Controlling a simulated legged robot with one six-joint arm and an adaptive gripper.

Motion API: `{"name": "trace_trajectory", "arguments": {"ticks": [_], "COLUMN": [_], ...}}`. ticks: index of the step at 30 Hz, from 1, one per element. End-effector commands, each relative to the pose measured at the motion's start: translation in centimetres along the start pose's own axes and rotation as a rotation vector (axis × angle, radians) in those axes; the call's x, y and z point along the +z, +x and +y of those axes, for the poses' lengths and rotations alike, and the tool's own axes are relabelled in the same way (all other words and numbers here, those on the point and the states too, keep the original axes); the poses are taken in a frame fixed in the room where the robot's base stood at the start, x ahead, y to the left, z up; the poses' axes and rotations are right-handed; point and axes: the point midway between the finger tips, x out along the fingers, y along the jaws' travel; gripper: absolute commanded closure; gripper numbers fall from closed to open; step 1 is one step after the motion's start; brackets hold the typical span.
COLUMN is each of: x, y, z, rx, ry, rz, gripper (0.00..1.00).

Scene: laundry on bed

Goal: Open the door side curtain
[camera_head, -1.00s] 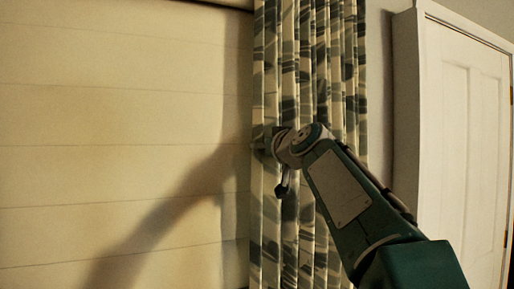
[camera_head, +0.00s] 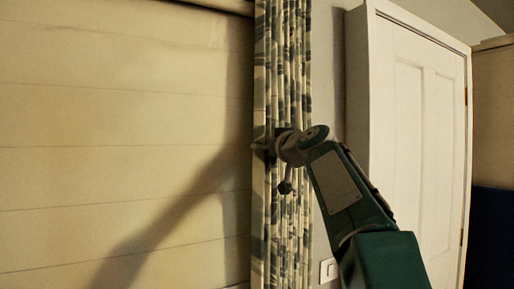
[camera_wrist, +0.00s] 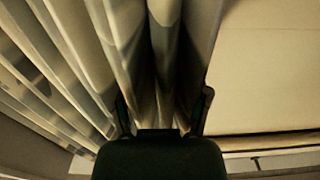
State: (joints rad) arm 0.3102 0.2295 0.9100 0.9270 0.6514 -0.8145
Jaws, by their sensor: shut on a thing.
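The patterned curtain (camera_head: 284,70), cream with dark grey-green shapes, hangs in narrow gathered folds beside the pale panelled blind. My gripper (camera_head: 262,146) is at the curtain's left edge, about halfway up the visible cloth. In the wrist view, the curtain folds (camera_wrist: 125,45) run down between the two dark fingers of my gripper (camera_wrist: 165,112), which is shut on the cloth. The fingertips are partly hidden by folds, and my arm covers part of the curtain in the head view.
The pale blind (camera_head: 120,120) fills the left side, with my arm's shadow on it. A white door (camera_head: 422,150) in a white frame stands to the right. A wall switch (camera_head: 328,270) sits between curtain and door. Bare wall shows right of the curtain.

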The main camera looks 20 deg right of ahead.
Motion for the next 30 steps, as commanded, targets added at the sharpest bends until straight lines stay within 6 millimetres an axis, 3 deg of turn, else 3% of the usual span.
{"name": "trace_trajectory", "arguments": {"ticks": [8, 9, 11, 24, 30], "x": [0.1, 0.1, 0.1, 0.1, -0.1], "y": [0.1, 0.1, 0.1, -0.1, -2.0], "z": [0.0, 0.0, 0.0, 0.0, 0.0], "rx": [0.0, 0.0, 0.0, 0.0, 0.002], "ry": [0.003, 0.003, 0.003, 0.001, 0.001], "rz": [-0.002, -0.002, -0.003, -0.002, -0.001], "gripper": [1.0, 0.26, 0.03, 0.03, 0.03]}}
